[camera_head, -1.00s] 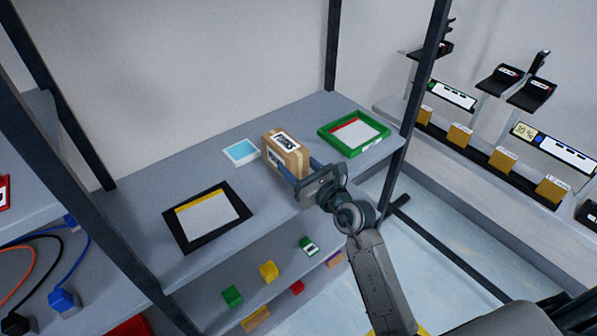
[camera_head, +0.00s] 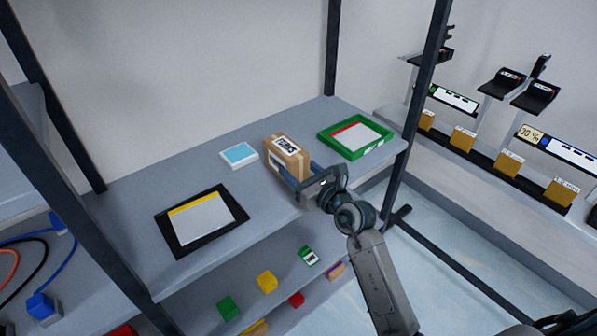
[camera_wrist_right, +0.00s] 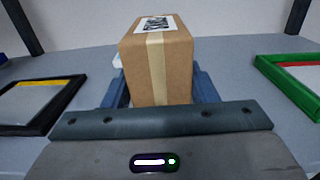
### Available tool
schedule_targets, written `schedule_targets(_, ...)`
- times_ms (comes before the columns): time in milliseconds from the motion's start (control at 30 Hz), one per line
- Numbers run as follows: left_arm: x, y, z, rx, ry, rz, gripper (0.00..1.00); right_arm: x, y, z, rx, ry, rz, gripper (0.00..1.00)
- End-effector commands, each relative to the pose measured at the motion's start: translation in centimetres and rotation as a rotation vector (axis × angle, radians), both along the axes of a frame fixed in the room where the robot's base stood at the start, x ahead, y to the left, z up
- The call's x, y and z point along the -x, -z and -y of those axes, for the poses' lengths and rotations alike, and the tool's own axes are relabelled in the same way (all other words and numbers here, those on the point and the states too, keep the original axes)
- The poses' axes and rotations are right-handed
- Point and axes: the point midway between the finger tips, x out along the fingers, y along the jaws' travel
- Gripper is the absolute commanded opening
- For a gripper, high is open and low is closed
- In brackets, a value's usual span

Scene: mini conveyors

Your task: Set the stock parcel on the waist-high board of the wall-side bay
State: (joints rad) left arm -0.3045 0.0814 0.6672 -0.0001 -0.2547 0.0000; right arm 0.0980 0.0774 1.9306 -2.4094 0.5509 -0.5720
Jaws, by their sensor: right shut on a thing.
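The stock parcel (camera_head: 287,158) is a brown cardboard box with tape and a white printed label. It is upright at the board (camera_head: 130,222) of the grey shelf bay, between the black-framed and green-framed trays. My right gripper (camera_head: 300,180) is shut on the parcel from the front, with its blue fingers on both sides. In the right wrist view the parcel (camera_wrist_right: 158,70) stands between the fingers (camera_wrist_right: 160,92). Whether its underside touches the board is hidden. My left gripper is not in view.
A black-framed tray (camera_head: 163,228) lies left and a green-framed tray (camera_head: 372,150) right of the parcel. A small white-and-blue box (camera_head: 239,155) is just left of it. Several coloured blocks (camera_head: 266,282) sit on the lower shelf. A dark post (camera_head: 417,90) rises at the right.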

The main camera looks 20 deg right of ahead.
Motion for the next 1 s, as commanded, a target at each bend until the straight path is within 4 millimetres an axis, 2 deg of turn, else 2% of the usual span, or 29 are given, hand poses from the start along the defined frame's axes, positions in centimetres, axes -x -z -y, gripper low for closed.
schedule_targets(467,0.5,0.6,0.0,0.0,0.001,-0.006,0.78,0.0,1.2,0.0,0.0,0.001,0.001,0.23)
schedule_targets(500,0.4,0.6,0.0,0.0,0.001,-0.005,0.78,0.0,1.2,0.0,0.0,0.0,-0.001,0.56)
schedule_targets(600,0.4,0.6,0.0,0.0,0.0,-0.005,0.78,0.0,1.2,0.0,0.0,0.0,-0.001,0.74)
schedule_targets(867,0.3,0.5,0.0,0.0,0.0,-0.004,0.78,0.0,1.2,0.0,0.0,0.0,0.0,0.74)
schedule_targets(1000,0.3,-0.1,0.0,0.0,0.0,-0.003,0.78,0.0,0.1,0.0,0.0,-0.001,0.001,0.74)
